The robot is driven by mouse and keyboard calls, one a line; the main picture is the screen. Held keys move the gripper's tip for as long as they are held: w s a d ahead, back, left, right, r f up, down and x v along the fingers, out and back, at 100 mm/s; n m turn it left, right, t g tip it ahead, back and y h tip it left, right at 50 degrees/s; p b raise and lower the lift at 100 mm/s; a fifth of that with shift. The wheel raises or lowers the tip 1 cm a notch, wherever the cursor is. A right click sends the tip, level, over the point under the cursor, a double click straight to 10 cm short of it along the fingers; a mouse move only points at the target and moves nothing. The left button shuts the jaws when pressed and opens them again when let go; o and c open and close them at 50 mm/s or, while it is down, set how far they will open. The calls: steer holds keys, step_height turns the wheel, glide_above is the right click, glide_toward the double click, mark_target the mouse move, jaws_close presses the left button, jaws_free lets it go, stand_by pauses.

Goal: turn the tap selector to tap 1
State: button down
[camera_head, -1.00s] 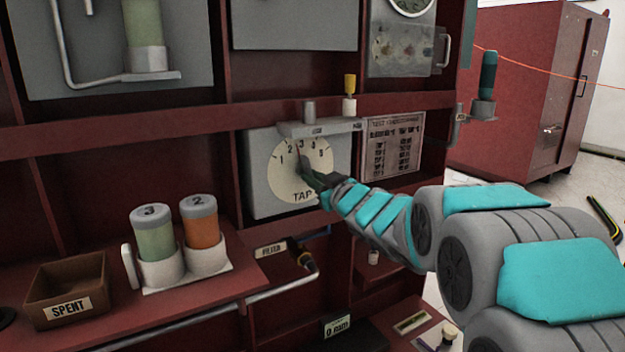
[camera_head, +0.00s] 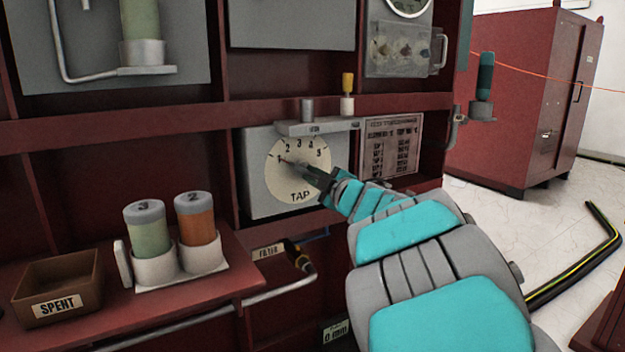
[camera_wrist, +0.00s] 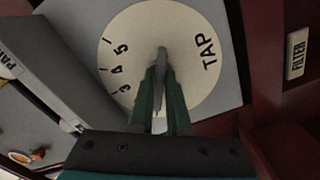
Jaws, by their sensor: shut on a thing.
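The tap selector dial (camera_head: 295,186) is a cream disc on a grey panel, numbered 1 to 5 along its top, with TAP printed below. Its pointer (camera_head: 286,161) has a reddish tip that lies at the 1 mark. My gripper (camera_head: 312,173) reaches in from the right and is shut on the selector knob at the dial's middle. In the wrist view the knob (camera_wrist: 161,72) stands between the two green fingers of my gripper (camera_wrist: 160,90). The dial face (camera_wrist: 185,30) shows 3, 4, 5 and TAP there; 1 and 2 are hidden.
A grey bar (camera_head: 316,127) juts out just above the dial. A printed chart (camera_head: 391,147) is to its right. Lower left, a shelf holds a SPENT bin (camera_head: 57,287) and canisters 3 (camera_head: 148,232) and 2 (camera_head: 196,220).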

steer(key=shift+n, duration=0.3)
steer(key=c, duration=0.9)
jaws_free()
steer(key=shift+s, duration=0.15)
steer(key=shift+v, duration=3.8)
steer(key=shift+d, duration=0.1)
